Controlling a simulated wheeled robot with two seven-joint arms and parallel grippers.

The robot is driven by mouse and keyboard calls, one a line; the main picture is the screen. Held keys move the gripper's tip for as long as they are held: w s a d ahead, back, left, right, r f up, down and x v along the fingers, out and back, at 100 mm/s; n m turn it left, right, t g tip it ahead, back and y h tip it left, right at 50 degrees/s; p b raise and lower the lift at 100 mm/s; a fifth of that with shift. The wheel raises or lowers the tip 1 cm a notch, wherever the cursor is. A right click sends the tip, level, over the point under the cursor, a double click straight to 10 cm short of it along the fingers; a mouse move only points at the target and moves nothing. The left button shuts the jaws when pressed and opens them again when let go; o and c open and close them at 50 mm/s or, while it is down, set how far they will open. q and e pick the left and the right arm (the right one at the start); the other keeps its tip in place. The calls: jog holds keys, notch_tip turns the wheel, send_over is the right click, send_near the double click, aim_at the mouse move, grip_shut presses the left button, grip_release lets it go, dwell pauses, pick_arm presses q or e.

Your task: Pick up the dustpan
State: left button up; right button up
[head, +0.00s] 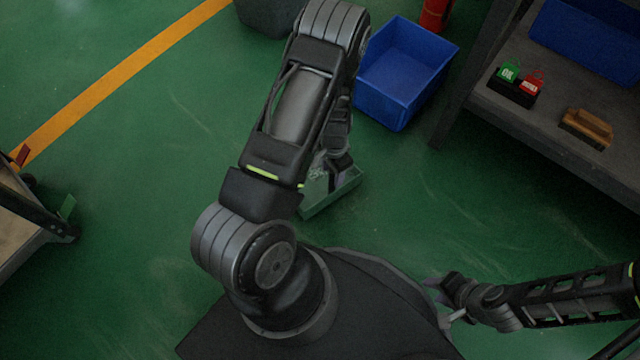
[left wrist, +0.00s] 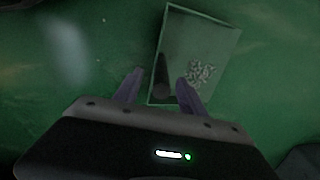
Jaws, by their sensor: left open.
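The dustpan (head: 338,198) is a green, box-like pan on the green floor, partly hidden by my left arm in the head view. In the left wrist view the dustpan (left wrist: 190,40) lies ahead of the gripper, with a small heap of pale grey scraps (left wrist: 201,73) in it.
A blue bin (head: 400,75) stands on the floor beyond the dustpan. A shelf (head: 560,130) at the right holds a brown brush (head: 587,128) and red and green tags. A red cylinder (head: 434,14) stands behind the bin. A cart (head: 30,215) is at the left; floor between is clear.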

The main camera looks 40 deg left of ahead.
aim_at(332, 180)
pick_arm(q)
notch_tip(332, 180, down, 4)
jog(key=b, duration=0.2)
jog(key=shift+f+b, duration=0.1)
jog(key=shift+b, duration=0.2)
jog(key=shift+f, duration=0.5)
grip_shut()
dwell(0.4)
dwell(0.9)
